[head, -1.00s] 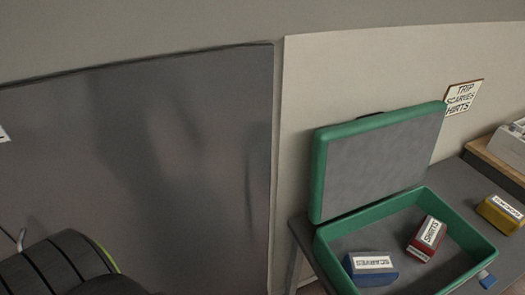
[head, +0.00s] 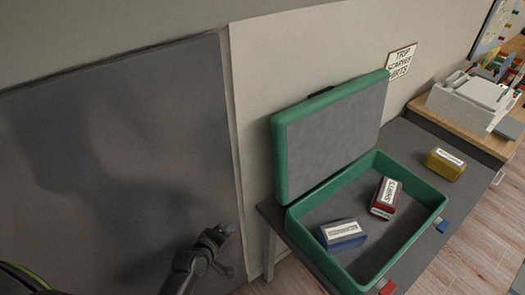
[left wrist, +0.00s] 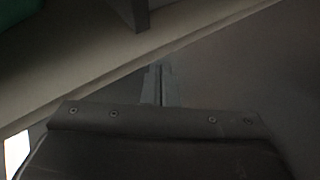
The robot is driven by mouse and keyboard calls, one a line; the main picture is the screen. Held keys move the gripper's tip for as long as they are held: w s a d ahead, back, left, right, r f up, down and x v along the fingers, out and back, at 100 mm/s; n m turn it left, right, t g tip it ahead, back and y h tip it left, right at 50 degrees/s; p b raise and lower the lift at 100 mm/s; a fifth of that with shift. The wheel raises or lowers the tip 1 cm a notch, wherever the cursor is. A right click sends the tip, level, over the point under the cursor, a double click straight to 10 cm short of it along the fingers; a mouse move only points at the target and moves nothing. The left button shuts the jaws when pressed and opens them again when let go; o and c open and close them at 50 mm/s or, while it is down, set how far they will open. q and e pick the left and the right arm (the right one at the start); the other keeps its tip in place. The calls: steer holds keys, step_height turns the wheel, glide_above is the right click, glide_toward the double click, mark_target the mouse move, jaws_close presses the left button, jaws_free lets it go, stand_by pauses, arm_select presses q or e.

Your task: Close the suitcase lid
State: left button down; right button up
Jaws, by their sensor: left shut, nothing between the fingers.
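The green suitcase (head: 432,212) lies on a dark grey table, its grey-lined lid (head: 332,135) standing open at the back. Inside lie a blue block (head: 343,236) with a white label and a red block (head: 386,197) labelled SHIRTS. My left gripper (head: 222,238) is shut and empty, to the left of the suitcase and apart from it, in front of the grey panel. Its shut fingers (left wrist: 160,84) also show in the left wrist view. My right gripper is out of sight.
A yellow labelled block (head: 445,165) lies on the table (head: 468,190) right of the suitcase. A printer-like white machine (head: 472,97) stands on a wooden top behind. A sign (head: 401,62) hangs on the wall. The large grey panel (head: 120,150) fills the left.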

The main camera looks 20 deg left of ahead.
arm_select(q)
steer(key=w+d+r+n+t+h, duration=0.1)
steer(key=d+r+n+t+h, duration=0.15)
steer(key=r, duration=1.05)
steer(key=w+d+r+n+t+h, duration=0.1)
steer(key=d+r+t, duration=0.15)
steer(key=r, duration=0.95)
steer(key=p+x, duration=0.2)
steer(key=x, duration=0.8)
steer(key=shift+a, duration=0.25)
steer(key=shift+w+r, duration=0.15)
